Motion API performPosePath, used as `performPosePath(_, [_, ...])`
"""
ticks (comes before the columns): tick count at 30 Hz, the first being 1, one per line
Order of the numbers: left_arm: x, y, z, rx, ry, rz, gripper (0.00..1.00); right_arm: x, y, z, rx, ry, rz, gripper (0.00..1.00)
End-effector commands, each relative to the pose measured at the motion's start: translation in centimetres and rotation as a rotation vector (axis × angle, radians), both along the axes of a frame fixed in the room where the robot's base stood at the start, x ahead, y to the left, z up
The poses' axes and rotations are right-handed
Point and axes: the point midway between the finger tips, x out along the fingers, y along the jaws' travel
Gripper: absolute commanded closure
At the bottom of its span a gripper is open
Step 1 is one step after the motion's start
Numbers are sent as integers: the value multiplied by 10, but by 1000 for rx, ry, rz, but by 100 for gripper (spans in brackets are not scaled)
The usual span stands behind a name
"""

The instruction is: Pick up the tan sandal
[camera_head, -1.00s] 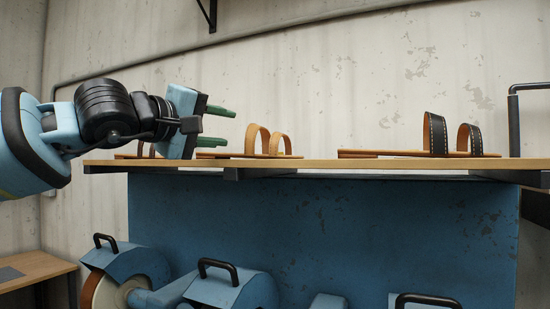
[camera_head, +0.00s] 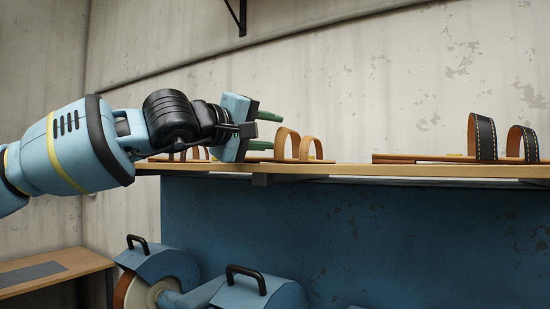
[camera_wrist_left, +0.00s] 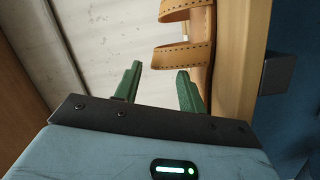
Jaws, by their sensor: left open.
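The tan sandal has two looped straps (camera_head: 287,143) on a thin flat sole and rests on the wooden shelf top (camera_head: 350,170). In the left wrist view its stitched straps (camera_wrist_left: 185,54) show ahead of the fingers, toward the upper right. My left gripper (camera_head: 277,130) has green fingers, is open and empty, and stands just left of the straps. One finger is above the other in the head view. In the left wrist view the gripper (camera_wrist_left: 159,72) has its right finger overlapping the sandal's near part. Whether it touches cannot be told. My right gripper is out of view.
A sandal with black, white-stitched straps (camera_head: 483,138) lies farther right on the shelf. A brown sandal (camera_head: 183,155) is partly hidden behind my left gripper. A pale wall (camera_head: 380,80) rises behind. Blue grinding machines (camera_head: 160,265) stand below.

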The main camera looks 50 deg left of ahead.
Motion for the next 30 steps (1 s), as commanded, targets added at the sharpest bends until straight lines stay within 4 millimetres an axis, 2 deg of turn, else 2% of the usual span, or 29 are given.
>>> performPosePath(10, [30, 4, 7, 1, 2, 1, 60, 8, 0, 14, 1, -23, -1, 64])
performPosePath(15, [46, 6, 6, 1, 3, 1, 60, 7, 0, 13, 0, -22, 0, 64])
performPosePath(26, [51, 6, 5, 0, 1, -1, 60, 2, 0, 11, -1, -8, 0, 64])
performPosePath(30, [51, 6, 5, 0, 1, 0, 75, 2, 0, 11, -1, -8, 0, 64])
